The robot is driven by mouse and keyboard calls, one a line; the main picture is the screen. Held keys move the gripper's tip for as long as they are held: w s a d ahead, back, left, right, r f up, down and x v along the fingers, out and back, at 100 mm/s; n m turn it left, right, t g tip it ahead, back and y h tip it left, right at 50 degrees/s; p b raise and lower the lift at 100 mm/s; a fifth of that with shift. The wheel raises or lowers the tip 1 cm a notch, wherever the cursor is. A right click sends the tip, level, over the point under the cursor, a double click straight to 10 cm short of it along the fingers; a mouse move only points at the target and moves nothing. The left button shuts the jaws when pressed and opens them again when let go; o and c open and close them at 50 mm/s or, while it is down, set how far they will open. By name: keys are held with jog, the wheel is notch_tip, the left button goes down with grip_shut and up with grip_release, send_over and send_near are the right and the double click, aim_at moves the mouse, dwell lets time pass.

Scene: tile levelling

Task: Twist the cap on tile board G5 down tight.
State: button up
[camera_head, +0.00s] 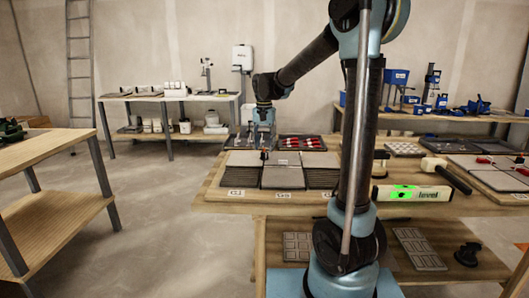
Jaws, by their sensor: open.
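Grey tile boards lie side by side on the wooden workbench (225,200), with small white labels along its front edge. The label under the middle board (283,177) looks like G5, but the print is tiny. A small dark upright piece (264,155), perhaps a cap, shows near the back, around the seam between the left board (240,178) and the middle one. My gripper (263,149) points down just above or around this piece, with its jaws open. I cannot tell whether the fingers touch it. My arm hides part of the boards on the right.
A dark tray with red pieces (302,142) lies behind the boards. A green-lit level (412,193) and a mallet (446,174) lie to the right. More tiles with red pieces (490,165) are at the far right. Another wooden table (50,150) stands left, with open floor between.

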aim_at(264, 154)
jog(key=shift+f, duration=1.45)
jog(key=c, duration=1.1)
